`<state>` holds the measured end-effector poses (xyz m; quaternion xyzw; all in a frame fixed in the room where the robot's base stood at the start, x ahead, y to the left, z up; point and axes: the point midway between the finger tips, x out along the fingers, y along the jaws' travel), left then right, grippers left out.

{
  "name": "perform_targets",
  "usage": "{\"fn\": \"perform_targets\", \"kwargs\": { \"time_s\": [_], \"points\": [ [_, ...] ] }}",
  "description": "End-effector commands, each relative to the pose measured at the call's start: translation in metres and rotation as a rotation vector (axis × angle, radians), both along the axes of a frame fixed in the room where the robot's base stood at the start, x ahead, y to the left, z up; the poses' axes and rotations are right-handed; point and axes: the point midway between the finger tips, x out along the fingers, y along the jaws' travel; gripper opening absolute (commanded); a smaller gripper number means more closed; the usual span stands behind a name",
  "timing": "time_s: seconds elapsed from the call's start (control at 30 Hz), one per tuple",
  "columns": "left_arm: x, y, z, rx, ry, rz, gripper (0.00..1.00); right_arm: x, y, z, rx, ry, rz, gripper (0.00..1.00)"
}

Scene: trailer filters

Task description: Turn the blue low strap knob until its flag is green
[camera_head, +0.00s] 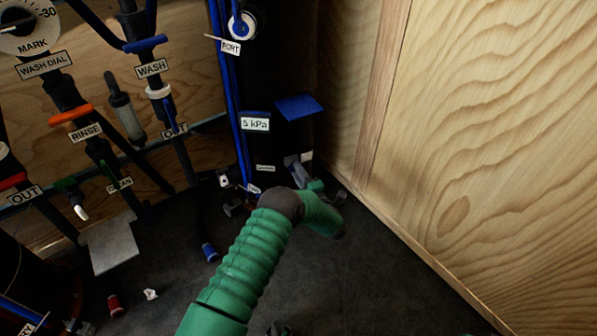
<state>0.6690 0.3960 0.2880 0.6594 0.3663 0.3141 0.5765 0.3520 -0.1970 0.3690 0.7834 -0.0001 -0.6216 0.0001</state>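My green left arm reaches up from the bottom to the foot of the dark column. My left gripper (304,168) is at the low right side of this column, just left of the wooden wall. It is small and partly hidden behind my own wrist, so I cannot tell whether it is open or touching anything. I cannot make out the blue low strap knob or a green flag; the spot around the gripper is dark and partly covered. Blue straps (223,95) run down the column.
The wooden wall (480,130) closes off the right. Labelled pipes and valves stand left. A blue cap (209,252) and a red cap (115,305) lie on the dark floor.

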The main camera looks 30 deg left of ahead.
Motion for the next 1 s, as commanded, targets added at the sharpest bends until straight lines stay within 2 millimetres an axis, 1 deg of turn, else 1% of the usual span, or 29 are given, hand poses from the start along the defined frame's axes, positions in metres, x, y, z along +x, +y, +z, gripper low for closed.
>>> {"fn": "perform_targets", "kwargs": {
  "time_s": [0.33, 0.47, 0.57, 0.7, 0.8, 0.9, 1.0],
  "points": [
    [0.001, -0.001, 0.004, 0.003, -0.006, -0.003, 0.33, 0.000, 0.000, 0.001, 0.000, 0.000, 0.000, 0.69],
    [-0.005, -0.011, 0.007, 0.002, -0.004, -0.004, 0.33, 0.000, 0.000, 0.013, 0.000, 0.000, 0.000, 0.69],
    [-0.017, -0.031, 0.011, 0.001, -0.002, -0.006, 0.33, 0.000, 0.000, 0.030, 0.000, 0.000, 0.000, 0.69],
    [-0.039, -0.066, 0.011, 0.001, 0.000, -0.007, 0.33, 0.000, 0.000, 0.055, 0.000, 0.000, 0.000, 0.69],
    [-0.055, -0.091, 0.010, 0.001, -0.001, -0.006, 0.33, 0.000, 0.000, 0.070, 0.000, 0.000, 0.000, 0.69],
    [-0.070, -0.113, 0.008, 0.002, -0.001, -0.005, 0.33, 0.000, 0.000, 0.081, 0.000, 0.000, 0.000, 0.69],
    [-0.081, -0.129, 0.006, 0.002, -0.002, -0.003, 0.33, 0.000, 0.000, 0.088, 0.000, 0.000, 0.000, 0.69]
  ]
}}
